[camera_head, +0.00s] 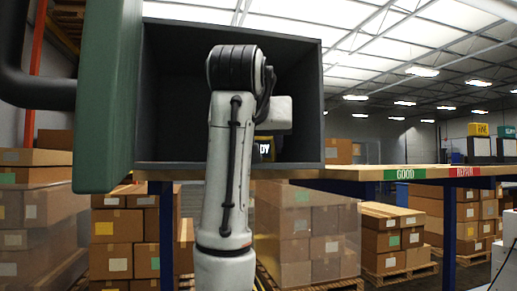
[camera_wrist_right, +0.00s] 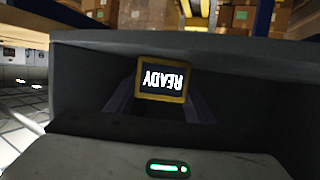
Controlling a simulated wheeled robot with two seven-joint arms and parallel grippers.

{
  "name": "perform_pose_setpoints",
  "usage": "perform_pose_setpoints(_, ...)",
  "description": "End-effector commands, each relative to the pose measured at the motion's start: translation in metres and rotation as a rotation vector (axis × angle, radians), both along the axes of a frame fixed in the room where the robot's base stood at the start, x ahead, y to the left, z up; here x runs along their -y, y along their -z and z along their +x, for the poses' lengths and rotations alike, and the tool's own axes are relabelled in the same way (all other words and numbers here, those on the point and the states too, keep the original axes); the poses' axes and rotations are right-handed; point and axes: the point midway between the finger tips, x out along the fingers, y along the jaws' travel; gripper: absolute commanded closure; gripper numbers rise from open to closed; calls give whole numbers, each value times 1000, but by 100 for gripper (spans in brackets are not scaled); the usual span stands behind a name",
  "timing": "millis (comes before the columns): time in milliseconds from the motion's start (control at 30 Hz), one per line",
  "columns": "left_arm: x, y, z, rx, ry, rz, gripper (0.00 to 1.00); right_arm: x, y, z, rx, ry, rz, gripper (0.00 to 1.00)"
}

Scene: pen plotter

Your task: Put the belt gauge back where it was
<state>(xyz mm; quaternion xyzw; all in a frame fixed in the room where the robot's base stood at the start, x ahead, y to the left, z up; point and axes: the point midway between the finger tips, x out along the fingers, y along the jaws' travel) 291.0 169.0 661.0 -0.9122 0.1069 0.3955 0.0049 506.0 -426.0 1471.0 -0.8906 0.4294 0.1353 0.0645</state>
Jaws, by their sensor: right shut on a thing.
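The belt gauge (camera_wrist_right: 162,80) is a small yellow-framed device whose dark screen reads READY, upside down in the right wrist view. In the head view only a part of it (camera_head: 265,149) shows, below the white hand of my right arm. My right gripper (camera_wrist_right: 161,100) is shut on the gauge, with a dark finger at each side of it. The gripper and gauge are at the dark open-fronted cabinet (camera_head: 175,90), seen against its inside. My arm hides part of the cabinet, and I cannot tell whether the gauge touches its floor. My left gripper is not in view.
A thick green door (camera_head: 108,95) stands open at the cabinet's left, with a dark curved bar (camera_head: 40,92) beside it. A wooden bench (camera_head: 350,172) with a green GOOD label (camera_head: 405,174) and a red label (camera_head: 463,171) extends right. Stacked cartons (camera_head: 300,220) stand behind and below.

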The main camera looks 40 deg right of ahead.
Motion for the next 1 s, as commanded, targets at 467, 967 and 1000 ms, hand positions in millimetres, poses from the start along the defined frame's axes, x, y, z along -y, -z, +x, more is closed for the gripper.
perform_pose_setpoints(467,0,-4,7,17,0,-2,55,0,2,0,0,-1,0,33)
perform_pose_setpoints(967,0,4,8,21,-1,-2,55,-35,-14,-27,5,-4,-2,33)
perform_pose_setpoints(1000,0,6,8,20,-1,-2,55,-42,-16,-32,4,-4,-2,33)
